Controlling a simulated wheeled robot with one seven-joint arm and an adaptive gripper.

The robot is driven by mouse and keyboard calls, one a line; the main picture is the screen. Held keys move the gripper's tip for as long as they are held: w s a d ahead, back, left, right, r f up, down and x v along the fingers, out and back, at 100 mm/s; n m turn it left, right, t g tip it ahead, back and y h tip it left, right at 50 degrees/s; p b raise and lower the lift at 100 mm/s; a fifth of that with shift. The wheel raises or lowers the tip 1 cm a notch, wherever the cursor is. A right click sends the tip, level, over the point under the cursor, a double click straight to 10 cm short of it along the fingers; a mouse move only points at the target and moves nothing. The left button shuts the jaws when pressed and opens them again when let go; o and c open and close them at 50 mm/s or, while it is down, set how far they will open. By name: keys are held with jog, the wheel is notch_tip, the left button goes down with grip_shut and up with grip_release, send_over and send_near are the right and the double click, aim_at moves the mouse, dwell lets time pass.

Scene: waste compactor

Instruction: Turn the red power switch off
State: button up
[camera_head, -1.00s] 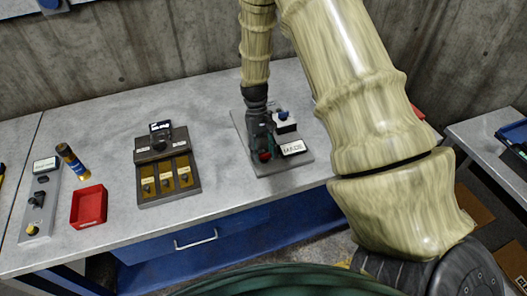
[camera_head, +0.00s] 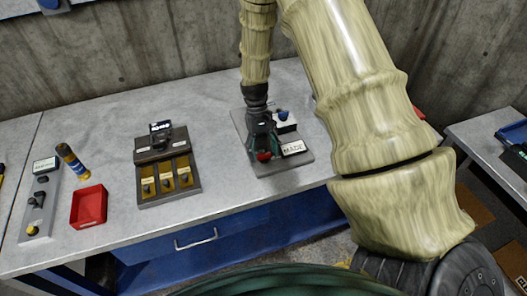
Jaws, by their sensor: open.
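The red power switch (camera_head: 263,156) shows as a small red part low on a grey panel (camera_head: 285,166) on the workbench, right of centre. My gripper (camera_head: 264,148) points down over the left part of this panel, at the red part. Its fingers are small in view and partly merge with the dark fittings; it is open. I cannot tell whether a finger touches the switch. The panel also has a white labelled block (camera_head: 293,148) and a blue knob (camera_head: 282,114) on a white box.
A dark panel with several yellow slots (camera_head: 166,175) lies left of centre. A concrete wall (camera_head: 120,50) stands behind; bare bench lies between the panels.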

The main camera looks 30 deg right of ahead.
jog(key=v, duration=1.1)
jog(key=shift+r, duration=0.35)
jog(key=shift+w+f, duration=0.1)
